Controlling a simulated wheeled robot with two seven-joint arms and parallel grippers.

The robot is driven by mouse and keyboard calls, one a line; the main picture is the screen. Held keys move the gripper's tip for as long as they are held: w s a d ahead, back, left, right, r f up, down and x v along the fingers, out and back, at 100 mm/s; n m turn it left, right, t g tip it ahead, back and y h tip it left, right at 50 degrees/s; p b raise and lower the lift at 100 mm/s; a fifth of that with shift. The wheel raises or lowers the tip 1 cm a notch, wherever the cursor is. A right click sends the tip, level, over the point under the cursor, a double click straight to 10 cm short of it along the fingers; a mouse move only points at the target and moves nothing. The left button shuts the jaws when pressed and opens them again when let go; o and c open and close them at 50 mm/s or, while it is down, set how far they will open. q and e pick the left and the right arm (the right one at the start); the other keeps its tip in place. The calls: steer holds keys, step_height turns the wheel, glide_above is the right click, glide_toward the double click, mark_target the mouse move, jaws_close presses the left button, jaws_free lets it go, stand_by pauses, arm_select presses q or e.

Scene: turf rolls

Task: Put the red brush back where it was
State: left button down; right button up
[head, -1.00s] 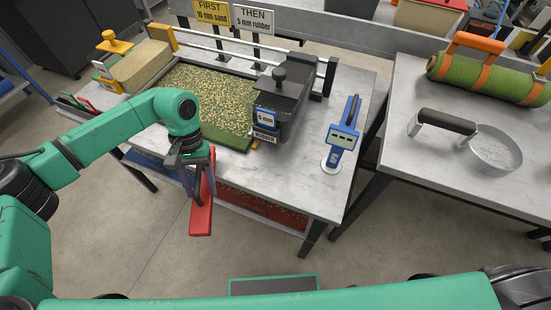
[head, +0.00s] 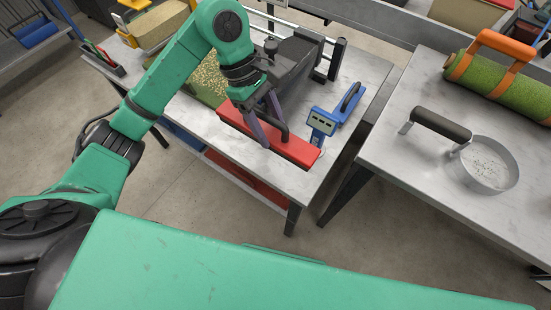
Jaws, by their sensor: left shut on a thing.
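The red brush (head: 293,150) is a long red block with a dark handle, in the middle of the head view. My left gripper (head: 270,135) is shut on it and holds it over the front right part of the near table (head: 250,176). I cannot tell whether the brush touches the table top. My left arm hides part of the turf tray (head: 207,81) and the dark hopper box (head: 293,63) behind. My right gripper is not in view.
A blue gauge (head: 322,122) stands just right of the brush. A slim caddy (head: 104,58) is at the table's left corner. On the right table are a sieve pan (head: 489,163) with a handle and a green roll (head: 500,78).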

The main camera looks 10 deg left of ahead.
arm_select(q)
step_height(320, 180, down, 14)
steer(key=shift+d+r+p, duration=0.1)
steer(key=shift+r+p, duration=0.05)
steer(key=shift+p, duration=0.75)
steer(key=shift+f, duration=0.3)
steer(key=shift+c, duration=0.9)
jaws_free()
steer(key=shift+r, duration=0.1)
